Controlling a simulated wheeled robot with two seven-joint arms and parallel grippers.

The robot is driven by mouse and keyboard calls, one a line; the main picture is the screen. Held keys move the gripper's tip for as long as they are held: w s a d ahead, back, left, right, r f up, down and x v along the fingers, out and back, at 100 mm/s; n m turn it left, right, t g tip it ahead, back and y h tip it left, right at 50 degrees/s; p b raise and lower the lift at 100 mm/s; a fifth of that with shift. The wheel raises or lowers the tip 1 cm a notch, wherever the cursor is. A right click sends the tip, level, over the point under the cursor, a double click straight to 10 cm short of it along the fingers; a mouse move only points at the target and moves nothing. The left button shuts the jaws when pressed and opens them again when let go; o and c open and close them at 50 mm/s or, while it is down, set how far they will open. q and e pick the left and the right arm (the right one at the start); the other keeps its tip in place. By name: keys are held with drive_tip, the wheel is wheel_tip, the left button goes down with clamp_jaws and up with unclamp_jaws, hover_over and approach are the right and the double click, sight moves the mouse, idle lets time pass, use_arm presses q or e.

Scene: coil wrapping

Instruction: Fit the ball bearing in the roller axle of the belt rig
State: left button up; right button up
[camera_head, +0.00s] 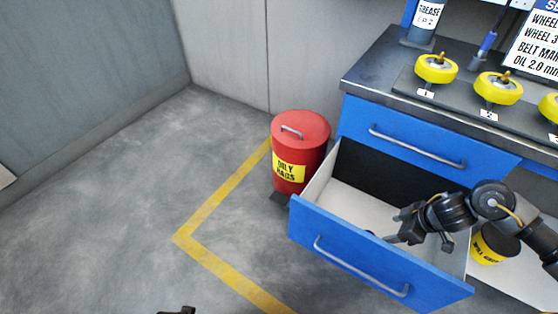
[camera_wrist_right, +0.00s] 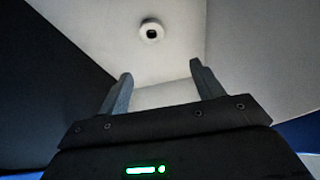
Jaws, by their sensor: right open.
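A small pale ring with a dark centre, which looks like the ball bearing (camera_wrist_right: 151,24), lies on the light floor of the open drawer (camera_head: 345,250) in the right wrist view. My right gripper (camera_head: 392,228) reaches into this drawer from the right in the head view. In the right wrist view its two fingers (camera_wrist_right: 161,69) are apart with nothing between them, and the ring lies beyond the fingertips. A dark piece at the bottom edge of the head view, perhaps my left gripper (camera_head: 177,311), barely shows. The belt rig and its roller axle are not in view.
The blue cabinet's upper drawer (camera_head: 400,140) is shut. Its dark top (camera_head: 372,72) bears several yellow wheels (camera_head: 436,68) and a grease container (camera_head: 424,22). A red oily-rags bin (camera_head: 299,150) stands left of the drawer. The grey floor further left is clear.

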drive_tip(key=f+b, duration=0.1)
drive_tip(key=f, duration=0.1)
drive_tip(key=w+f+b, duration=0.1)
drive_tip(key=f, duration=0.2)
drive_tip(key=w+f+b, duration=0.1)
drive_tip(key=f, duration=0.2)
drive_tip(key=shift+b, duration=0.35)
drive_tip(key=shift+w+a+f, duration=0.15)
drive_tip(key=shift+w+f, duration=0.05)
drive_tip(key=shift+f, duration=0.1)
drive_tip(key=shift+a+f, duration=0.1)
drive_tip(key=shift+f, duration=0.15)
drive_tip(key=b+x, duration=0.2)
drive_tip(key=x, duration=0.2)
drive_tip(key=shift+f, duration=0.15)
drive_tip(key=shift+w+f, duration=0.1)
drive_tip(key=shift+f, duration=0.05)
use_arm(q)
wheel_tip(320, 180, up, 12)
drive_tip(key=t, duration=0.1)
drive_tip(key=shift+w+a, duration=0.15)
drive_tip(key=shift+w, duration=0.1)
use_arm(e)
drive_tip(key=shift+c, duration=0.3)
